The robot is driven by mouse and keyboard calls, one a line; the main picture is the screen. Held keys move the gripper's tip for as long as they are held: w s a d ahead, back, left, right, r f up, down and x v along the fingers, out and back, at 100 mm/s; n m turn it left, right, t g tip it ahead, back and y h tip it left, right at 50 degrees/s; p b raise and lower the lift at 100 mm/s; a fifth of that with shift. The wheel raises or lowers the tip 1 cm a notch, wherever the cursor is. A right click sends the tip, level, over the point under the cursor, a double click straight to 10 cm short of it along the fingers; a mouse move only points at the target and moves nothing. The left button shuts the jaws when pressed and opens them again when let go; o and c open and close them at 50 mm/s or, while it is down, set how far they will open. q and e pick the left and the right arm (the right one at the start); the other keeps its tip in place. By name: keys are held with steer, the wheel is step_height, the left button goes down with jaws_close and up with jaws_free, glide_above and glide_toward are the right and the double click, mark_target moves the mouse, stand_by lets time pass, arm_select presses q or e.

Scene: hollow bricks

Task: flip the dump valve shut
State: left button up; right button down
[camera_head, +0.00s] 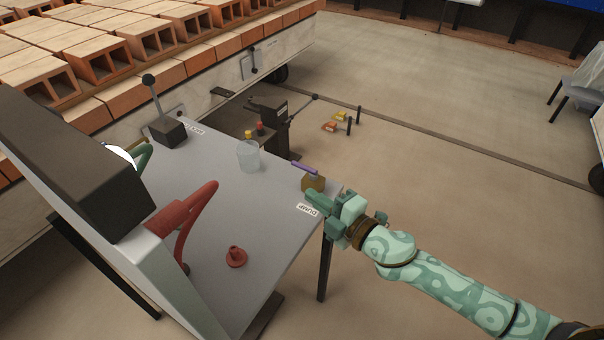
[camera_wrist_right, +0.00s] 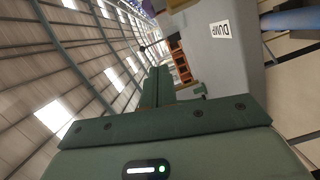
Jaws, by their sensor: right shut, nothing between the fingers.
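The dump valve is a small brass-coloured body (camera_head: 314,184) with a purple lever (camera_head: 304,168), at the right edge of the grey panel. The lever lies roughly along the panel top, pointing up and left from the body. A white DUMP label (camera_head: 307,209) is just below it and also shows in the right wrist view (camera_wrist_right: 221,29). My right gripper (camera_head: 314,200) is shut and empty, beside the valve on its near side, close to the body. Whether it touches cannot be told. In the right wrist view its green fingers (camera_wrist_right: 158,86) are together. My left gripper is not seen.
The grey panel (camera_head: 215,205) carries a clear cup (camera_head: 249,156), a red knob (camera_head: 236,257), a red curved handle (camera_head: 195,215) and a black-knobbed lever (camera_head: 153,90). A kiln car with hollow bricks (camera_head: 100,60) stands behind. Open floor lies to the right.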

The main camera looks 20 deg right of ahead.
steer(key=b+x, duration=0.1)
steer(key=x, duration=0.6)
steer(key=shift+w+a, duration=0.15)
steer(key=shift+w, duration=0.1)
steer(key=shift+w+d+f+b, duration=0.25)
steer(key=shift+w+d+b, duration=0.1)
steer(key=shift+d, duration=0.2)
steer(key=shift+w+d+f+b, duration=0.25)
steer(key=shift+w+d, duration=0.1)
steer(key=shift+d, duration=0.15)
steer(key=shift+w+d, duration=0.4)
steer(key=shift+d, duration=0.15)
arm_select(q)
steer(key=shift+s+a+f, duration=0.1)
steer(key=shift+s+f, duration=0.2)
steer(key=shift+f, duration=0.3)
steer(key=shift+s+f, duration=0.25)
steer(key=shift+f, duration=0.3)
arm_select(e)
steer(key=shift+r, duration=0.1)
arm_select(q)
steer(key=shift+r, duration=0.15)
